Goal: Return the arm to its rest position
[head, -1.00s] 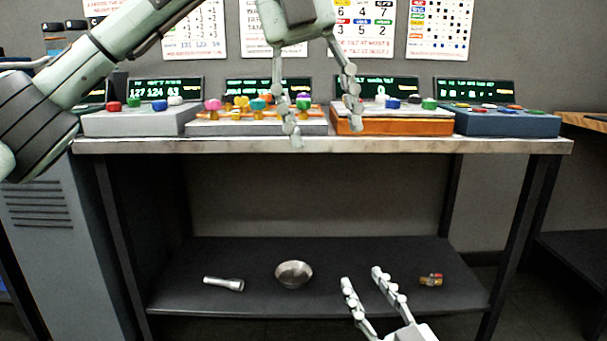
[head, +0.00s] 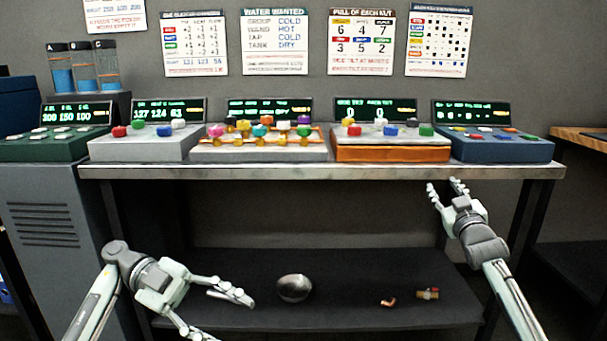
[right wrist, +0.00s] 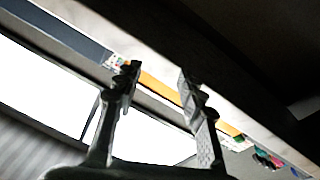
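My left gripper (head: 228,318) is at the lower left of the head view, in front of the lower shelf. Its two fingers are spread, with nothing seen between them. My right gripper (head: 445,188) is at the right, just below the bench's front edge in the picture, pointing up. Its fingers are apart and empty. The right wrist view shows the same two fingers (right wrist: 160,88) apart, with only background between them. The right forearm comes in from the lower right; the left one comes in from the lower left.
A bench (head: 320,173) carries several button consoles, including an orange-based one (head: 390,153). The lower shelf (head: 340,265) holds a metal bowl (head: 294,288), a small copper piece (head: 388,301) and a brass fitting (head: 428,294). Wall charts hang behind. Three blue-filled cylinders (head: 84,72) stand left.

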